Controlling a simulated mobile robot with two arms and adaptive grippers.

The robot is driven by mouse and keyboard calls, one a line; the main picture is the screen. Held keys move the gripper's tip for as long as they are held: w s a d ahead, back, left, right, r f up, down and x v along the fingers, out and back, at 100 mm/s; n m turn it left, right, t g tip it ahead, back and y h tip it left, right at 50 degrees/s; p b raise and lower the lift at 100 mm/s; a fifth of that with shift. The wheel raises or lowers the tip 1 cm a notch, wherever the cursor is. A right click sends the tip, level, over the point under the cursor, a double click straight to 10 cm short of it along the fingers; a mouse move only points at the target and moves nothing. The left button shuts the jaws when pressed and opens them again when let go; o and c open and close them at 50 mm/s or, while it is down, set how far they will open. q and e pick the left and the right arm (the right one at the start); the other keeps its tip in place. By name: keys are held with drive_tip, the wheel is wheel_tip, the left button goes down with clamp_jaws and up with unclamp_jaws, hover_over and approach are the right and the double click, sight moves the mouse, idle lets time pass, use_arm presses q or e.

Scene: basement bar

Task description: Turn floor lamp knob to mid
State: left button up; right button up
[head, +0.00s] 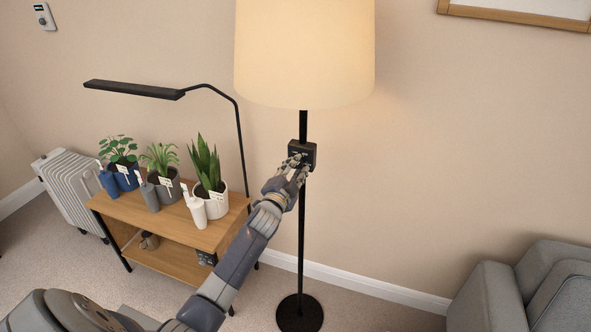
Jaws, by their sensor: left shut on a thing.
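The floor lamp has a lit cream shade (304,55), a thin black pole (301,225) and a round black base (299,313) on the carpet. A small black control box (309,150) sits on the pole below the shade. My left gripper (298,164) is at the front of this box, shut at the place where the knob would be. The fingers cover the knob, so its setting cannot be seen. My right gripper is not in view.
A wooden shelf stand (160,222) with several potted plants and bottles stands left of the lamp, under a black desk lamp (135,90). A white radiator (75,190) is at far left. A grey armchair (530,290) is at lower right.

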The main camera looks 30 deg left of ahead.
use_arm(q)
drive_tip(key=o, duration=1.1)
drive_tip(key=v, duration=1.2)
drive_tip(key=shift+a, duration=0.1)
drive_tip(key=shift+f, duration=0.1)
